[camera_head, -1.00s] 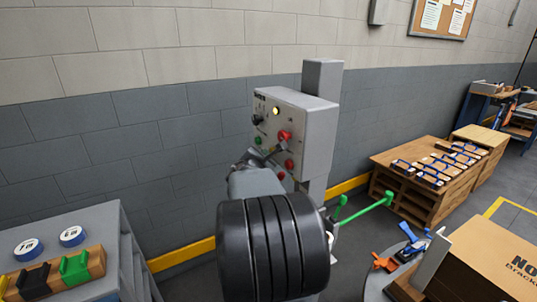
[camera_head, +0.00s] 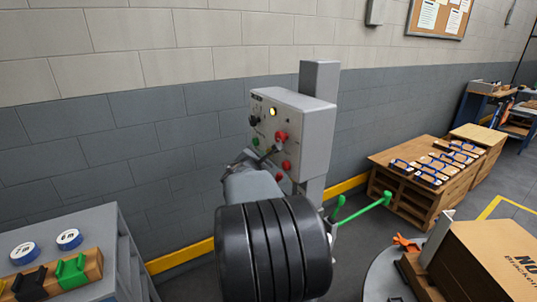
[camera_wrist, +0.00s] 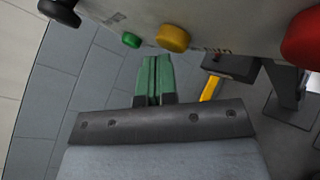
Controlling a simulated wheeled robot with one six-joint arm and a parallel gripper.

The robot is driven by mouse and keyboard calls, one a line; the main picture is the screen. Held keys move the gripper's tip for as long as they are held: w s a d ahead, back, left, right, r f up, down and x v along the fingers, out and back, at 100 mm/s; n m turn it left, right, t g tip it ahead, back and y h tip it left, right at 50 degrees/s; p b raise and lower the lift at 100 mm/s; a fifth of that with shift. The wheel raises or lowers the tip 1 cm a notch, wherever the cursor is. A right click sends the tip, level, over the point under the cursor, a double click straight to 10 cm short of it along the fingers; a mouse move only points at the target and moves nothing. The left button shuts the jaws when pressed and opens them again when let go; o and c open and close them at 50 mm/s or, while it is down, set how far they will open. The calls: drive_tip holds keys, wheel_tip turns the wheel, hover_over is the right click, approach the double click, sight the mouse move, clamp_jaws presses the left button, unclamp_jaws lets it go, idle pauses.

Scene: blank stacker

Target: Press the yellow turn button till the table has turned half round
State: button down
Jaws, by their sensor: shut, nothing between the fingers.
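The grey control box (camera_head: 308,128) stands on a post by the wall, with a lit yellow lamp (camera_head: 272,113) on its face. In the wrist view the yellow button (camera_wrist: 173,38) is between a green button (camera_wrist: 131,40) and a big red button (camera_wrist: 302,38). My gripper (camera_wrist: 153,57) is shut and empty, its green fingertips close below the yellow button; I cannot tell whether they touch it. In the head view my arm hides the yellow button. The round grey table (camera_head: 380,277) shows partly at the lower right, with an orange clamp (camera_head: 405,243) on it.
A cardboard box (camera_head: 490,258) covers part of the table. Green-ended levers (camera_head: 363,208) stick out right of my arm. A wooden bench (camera_head: 412,207) with blue-edged parts is behind. A grey cabinet (camera_head: 130,270) with tape rolls stands at the left.

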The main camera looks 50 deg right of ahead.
drive_tip(key=shift+w+a+f, duration=0.1)
drive_tip(key=shift+w+a, duration=0.05)
drive_tip(key=shift+a, duration=0.1)
drive_tip(key=shift+w+a, duration=0.3)
drive_tip(key=shift+a, duration=0.5)
drive_tip(key=shift+w+a, duration=0.35)
drive_tip(key=shift+a, duration=0.4)
drive_tip(key=shift+w+a, duration=0.3)
drive_tip(key=shift+a, duration=0.5)
drive_tip(key=shift+s, duration=0.1)
drive_tip(key=s+a+f+m+g+y+p, duration=0.45)
drive_tip(key=s+a+f+m+y, duration=0.3)
drive_tip(key=a+m, duration=0.4)
drive_tip(key=s+a+r+m+t+y+p, duration=0.1)
drive_tip(key=a+r+y+p, duration=0.2)
drive_tip(key=a, duration=0.7)
drive_tip(key=s+a+r+m+y+p, duration=0.2)
drive_tip(key=a+r+y+p, duration=0.1)
drive_tip(key=a, duration=0.8)
drive_tip(key=shift+s+a+t+y, duration=0.15)
drive_tip(key=shift+a+t+y, duration=0.15)
drive_tip(key=shift+y, duration=0.55)
